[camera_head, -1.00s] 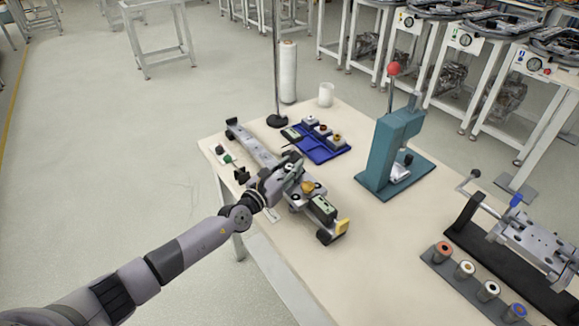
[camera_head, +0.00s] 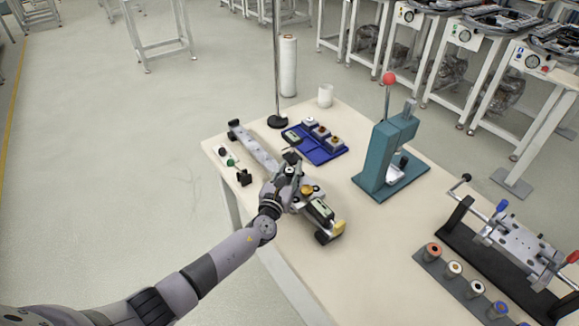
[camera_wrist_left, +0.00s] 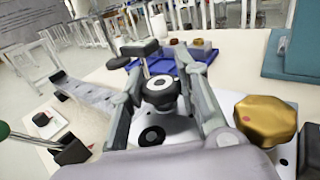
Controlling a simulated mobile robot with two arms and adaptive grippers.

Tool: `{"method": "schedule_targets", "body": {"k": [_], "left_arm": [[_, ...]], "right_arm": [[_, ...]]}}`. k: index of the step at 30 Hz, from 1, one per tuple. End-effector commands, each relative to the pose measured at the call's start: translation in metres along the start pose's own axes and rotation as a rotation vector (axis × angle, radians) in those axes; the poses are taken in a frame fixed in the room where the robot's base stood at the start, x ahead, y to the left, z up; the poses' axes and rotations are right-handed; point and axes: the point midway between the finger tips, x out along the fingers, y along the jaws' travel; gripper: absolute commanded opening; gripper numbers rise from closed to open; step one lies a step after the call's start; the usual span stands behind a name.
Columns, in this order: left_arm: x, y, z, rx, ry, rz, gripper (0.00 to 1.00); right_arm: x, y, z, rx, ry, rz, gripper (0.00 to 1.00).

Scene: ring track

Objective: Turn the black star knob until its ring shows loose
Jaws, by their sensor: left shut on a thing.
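The black star knob (camera_wrist_left: 160,93), with a pale ring around its dark centre, stands between the two fingers of my left gripper (camera_wrist_left: 162,84) in the left wrist view. The fingers are shut on its sides. In the head view my left gripper (camera_head: 291,172) is over the middle of the long grey fixture (camera_head: 262,155), and its fingers hide the knob there. A gold knob (camera_wrist_left: 268,118) sits just right of the gripper; it also shows in the head view (camera_head: 306,190). I cannot tell whether the pale ring marks loose or tight. My right gripper is out of view.
A black T-shaped handle (camera_wrist_left: 139,48) rises close behind the knob. A blue tray (camera_head: 318,153) with small parts lies behind the fixture. A teal press (camera_head: 378,160) stands to the right. The table (camera_head: 345,265) is clear in front of the press.

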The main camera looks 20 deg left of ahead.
Motion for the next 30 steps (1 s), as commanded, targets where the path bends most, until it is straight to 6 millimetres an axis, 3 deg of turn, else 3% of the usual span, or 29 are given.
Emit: {"method": "schedule_targets", "body": {"k": [5,6,14,25,30], "left_arm": [[-0.001,0.000,-0.002,0.002,0.002,-0.002,0.01],[-0.001,0.000,-0.002,0.002,0.002,-0.002,0.32],[0.000,0.000,-0.001,0.001,0.001,-0.003,0.49],[0.000,0.000,0.001,0.001,0.001,-0.002,0.51],[0.000,-0.001,0.012,-0.004,0.001,0.000,0.51]], "right_arm": [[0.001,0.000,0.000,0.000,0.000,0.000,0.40],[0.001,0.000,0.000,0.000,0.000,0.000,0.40],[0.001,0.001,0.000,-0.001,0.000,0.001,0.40],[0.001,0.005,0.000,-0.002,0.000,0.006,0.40],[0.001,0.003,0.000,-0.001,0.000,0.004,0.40]]}}
